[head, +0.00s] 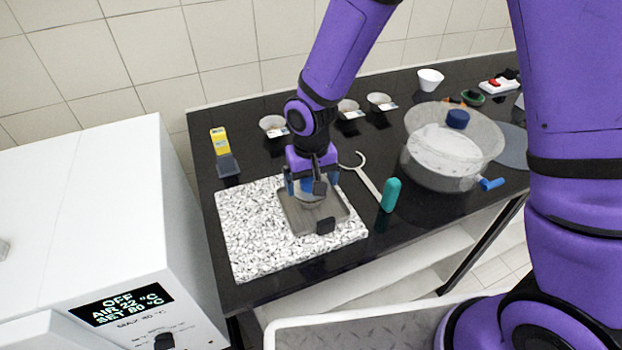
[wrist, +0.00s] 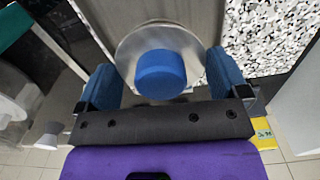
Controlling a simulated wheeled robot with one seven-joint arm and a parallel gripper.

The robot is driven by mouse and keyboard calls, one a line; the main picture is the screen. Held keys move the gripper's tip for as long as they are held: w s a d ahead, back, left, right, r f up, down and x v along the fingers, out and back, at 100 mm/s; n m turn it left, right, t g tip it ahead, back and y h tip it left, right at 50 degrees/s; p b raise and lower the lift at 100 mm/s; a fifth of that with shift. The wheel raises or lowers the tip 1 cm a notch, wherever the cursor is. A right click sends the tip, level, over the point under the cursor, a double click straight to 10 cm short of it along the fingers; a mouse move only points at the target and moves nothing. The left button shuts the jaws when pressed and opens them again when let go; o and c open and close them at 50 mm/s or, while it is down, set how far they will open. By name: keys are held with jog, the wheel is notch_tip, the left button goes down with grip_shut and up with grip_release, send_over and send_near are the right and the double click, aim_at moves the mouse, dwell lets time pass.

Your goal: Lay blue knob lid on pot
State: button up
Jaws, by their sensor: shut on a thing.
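The blue knob lid (wrist: 160,75) is a shiny round disc with a blue knob on top. My gripper (wrist: 163,72) has its blue fingers at either side of the disc and is shut on it; whether they touch only the lid's rim is unclear. In the head view my gripper (head: 313,188) points down over the grey square tray (head: 325,214), with the lid (head: 310,199) low over its back part. I cannot make out a pot under the lid; the lid and fingers hide that spot.
The tray stands on a speckled slab (head: 248,240). A teal cylinder (head: 390,195) and a pale hook-ended tool (head: 366,182) lie to the right. A large clear vessel (head: 455,150) has a blue knob. Small labelled bowls (head: 272,126) stand behind. A white oven (head: 90,220) is left.

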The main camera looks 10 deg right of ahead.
jog(key=shift+f, duration=0.55)
dwell(1.0)
jog(key=o, duration=0.6)
jog(key=shift+c, duration=0.2)
jog(key=shift+r, duration=3.55)
